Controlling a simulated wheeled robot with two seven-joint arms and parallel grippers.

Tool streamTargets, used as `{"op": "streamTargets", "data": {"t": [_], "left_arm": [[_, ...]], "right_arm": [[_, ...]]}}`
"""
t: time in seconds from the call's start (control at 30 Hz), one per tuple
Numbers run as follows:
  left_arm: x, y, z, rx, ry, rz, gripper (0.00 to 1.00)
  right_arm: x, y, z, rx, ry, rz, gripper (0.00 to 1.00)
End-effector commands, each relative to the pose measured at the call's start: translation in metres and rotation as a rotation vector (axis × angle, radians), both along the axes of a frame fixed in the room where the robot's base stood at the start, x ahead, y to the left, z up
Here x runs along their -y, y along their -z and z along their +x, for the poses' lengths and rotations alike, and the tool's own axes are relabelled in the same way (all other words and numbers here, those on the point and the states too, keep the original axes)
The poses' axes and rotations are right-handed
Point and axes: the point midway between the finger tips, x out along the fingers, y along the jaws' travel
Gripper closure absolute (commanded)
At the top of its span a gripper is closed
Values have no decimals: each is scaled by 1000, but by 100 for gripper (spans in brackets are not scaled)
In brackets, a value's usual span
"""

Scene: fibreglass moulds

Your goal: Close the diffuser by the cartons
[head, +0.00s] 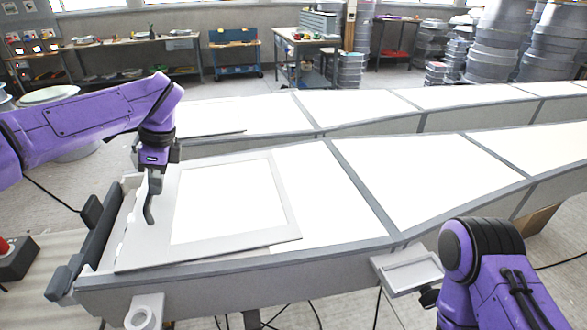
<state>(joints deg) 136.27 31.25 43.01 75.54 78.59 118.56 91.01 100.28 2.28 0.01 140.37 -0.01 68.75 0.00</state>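The near long light table carries a pale grey framed diffuser panel (284,205) with a bright white middle at its left end. The panel looks nearly flat on the table. Its frame sits slightly askew to the table's edges. My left gripper (150,208) points down at the panel's left side, with its dark fingers close to or over the frame. I cannot tell whether they touch it or how far apart they are. My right arm shows at the lower right, and its fingers do not show clearly. A brown carton-like piece (537,218) shows under the table's right part.
A second long light table (365,128) runs behind, with a similar framed panel (212,115) at its left end. A small grey tray (408,272) juts from the near table's front, close to my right arm. Workbenches and stacked grey moulds (497,45) stand at the back.

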Motion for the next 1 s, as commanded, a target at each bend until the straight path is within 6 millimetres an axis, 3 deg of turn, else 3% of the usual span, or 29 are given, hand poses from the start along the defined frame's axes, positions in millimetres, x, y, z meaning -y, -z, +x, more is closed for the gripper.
{"op": "streamTargets", "data": {"t": [0.2, 0.4, 0.87, 1.0], "left_arm": [[-38, 4, -6, -7, -5, -2, 100], [-56, 3, -9, -6, -7, -1, 100], [-59, 3, -10, -6, -8, 0, 100], [-50, 1, -8, -5, -8, 2, 100]], "right_arm": [[0, 9, 0, 0, 0, -1, 57], [0, 11, 0, 0, 0, 0, 57], [0, 11, 0, 0, 0, 0, 57], [0, 14, 0, 0, 0, 0, 57]]}}
